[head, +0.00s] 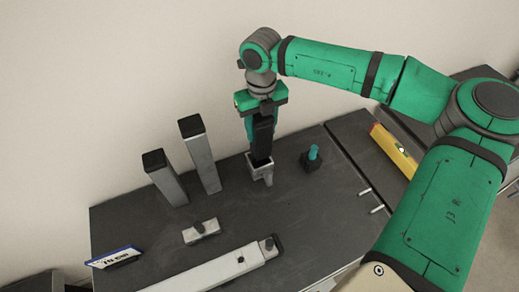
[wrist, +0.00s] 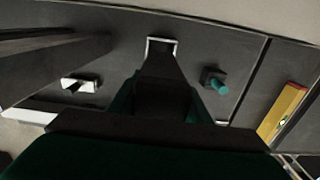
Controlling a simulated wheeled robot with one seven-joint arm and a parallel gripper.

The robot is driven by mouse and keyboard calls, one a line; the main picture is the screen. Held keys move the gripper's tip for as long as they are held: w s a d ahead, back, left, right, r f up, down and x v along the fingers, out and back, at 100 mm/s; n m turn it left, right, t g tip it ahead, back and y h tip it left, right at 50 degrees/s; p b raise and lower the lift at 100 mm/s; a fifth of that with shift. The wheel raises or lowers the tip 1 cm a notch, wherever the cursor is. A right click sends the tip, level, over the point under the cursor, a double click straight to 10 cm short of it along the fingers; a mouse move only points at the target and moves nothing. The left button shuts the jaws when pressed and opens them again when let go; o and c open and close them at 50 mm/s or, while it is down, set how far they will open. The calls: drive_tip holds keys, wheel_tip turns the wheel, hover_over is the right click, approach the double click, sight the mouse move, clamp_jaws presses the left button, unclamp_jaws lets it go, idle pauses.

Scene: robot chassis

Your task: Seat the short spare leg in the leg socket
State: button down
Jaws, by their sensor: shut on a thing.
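My gripper (head: 261,112) is shut on a dark, upright leg (head: 262,140), which I take to be the short spare leg. In the wrist view the leg (wrist: 163,72) runs away from between the gripper's fingers. Its lower end meets the leg socket (head: 268,173), a light grey square bracket on the dark top. In the wrist view the pale rim of the socket (wrist: 149,46) frames the leg's far end. The leg looks lined up with the opening. How deep it sits inside is hidden.
Two grey posts with black tops, one taller (head: 201,160) and one shorter (head: 167,183), stand to the left. A small light block (head: 201,232), a long pale bar (head: 215,270), a teal-knobbed part (head: 313,156) and a yellow level (head: 393,150) lie around. A blue-white sign (head: 117,257) stands front left.

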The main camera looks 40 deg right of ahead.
sight(259, 141)
drive_tip(key=f, duration=0.4)
drive_tip(key=w+f, duration=0.1)
drive_tip(key=f, duration=0.2)
drive_tip(key=shift+d, duration=0.1)
drive_tip(key=shift+f, duration=2.45)
drive_tip(key=shift+f, duration=0.1)
drive_tip(key=c, duration=1)
unclamp_jaws()
drive_tip(key=shift+f, duration=0.1)
drive_tip(key=shift+r, duration=6.2)
